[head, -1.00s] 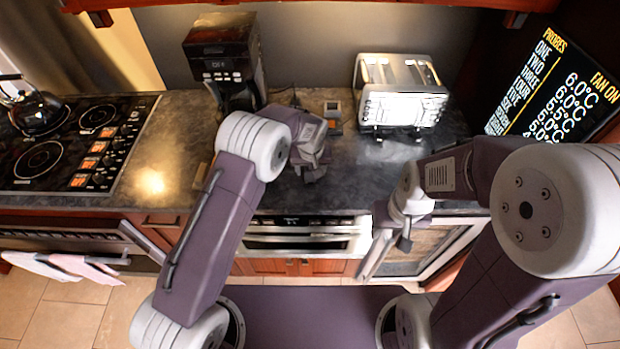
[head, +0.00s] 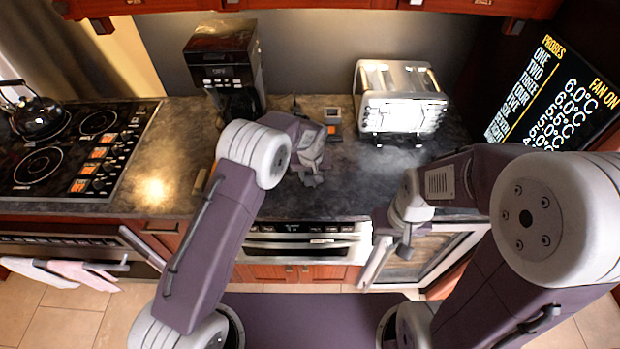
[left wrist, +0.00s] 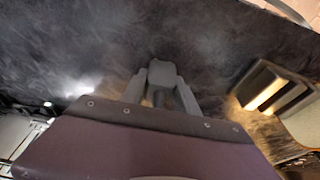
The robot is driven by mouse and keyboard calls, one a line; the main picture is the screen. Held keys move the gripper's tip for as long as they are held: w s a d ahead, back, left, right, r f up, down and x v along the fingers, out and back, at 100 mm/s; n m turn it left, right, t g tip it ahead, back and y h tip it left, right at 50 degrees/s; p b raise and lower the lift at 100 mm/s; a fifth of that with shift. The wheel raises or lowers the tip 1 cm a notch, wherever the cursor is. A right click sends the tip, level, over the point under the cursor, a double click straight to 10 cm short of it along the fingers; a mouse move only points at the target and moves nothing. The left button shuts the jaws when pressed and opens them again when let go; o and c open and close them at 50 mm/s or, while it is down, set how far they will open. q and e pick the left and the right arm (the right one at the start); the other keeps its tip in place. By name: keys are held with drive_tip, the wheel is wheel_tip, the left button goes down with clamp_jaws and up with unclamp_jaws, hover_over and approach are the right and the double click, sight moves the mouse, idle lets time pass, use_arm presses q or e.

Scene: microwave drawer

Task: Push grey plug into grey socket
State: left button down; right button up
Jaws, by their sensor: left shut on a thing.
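My left gripper (head: 312,179) is low over the dark counter, in front of the coffee maker and toaster. In the left wrist view its two fingers (left wrist: 160,98) are shut on a grey block-like piece (left wrist: 163,74), which looks like the grey plug. In the head view the held piece is too small to make out. A small unit with a grey part (head: 333,114) and an orange part lies behind the gripper; the grey part may be the grey socket, but I cannot tell. My right gripper (head: 404,247) hangs in front of the counter edge; its jaws are unclear.
A coffee maker (head: 225,75) stands at the back left and a silver toaster (head: 400,97) at the back right. A stove with a kettle (head: 38,112) is far left. A microwave drawer (head: 303,243) is below the counter edge. An appliance door (head: 425,252) stands open at right.

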use_arm(q)
drive_tip(key=shift+w+p+v, duration=0.2)
drive_tip(key=shift+p+v, duration=0.3)
drive_tip(key=shift+v, duration=0.3)
drive_tip(key=shift+w+p+v, duration=0.2)
drive_tip(key=shift+p+v, duration=0.25)
drive_tip(key=shift+v, duration=0.35)
drive_tip(key=shift+w+p+v, duration=0.2)
drive_tip(key=shift+p+v, duration=0.3)
drive_tip(key=shift+v, duration=0.35)
drive_tip(key=shift+r, duration=0.1)
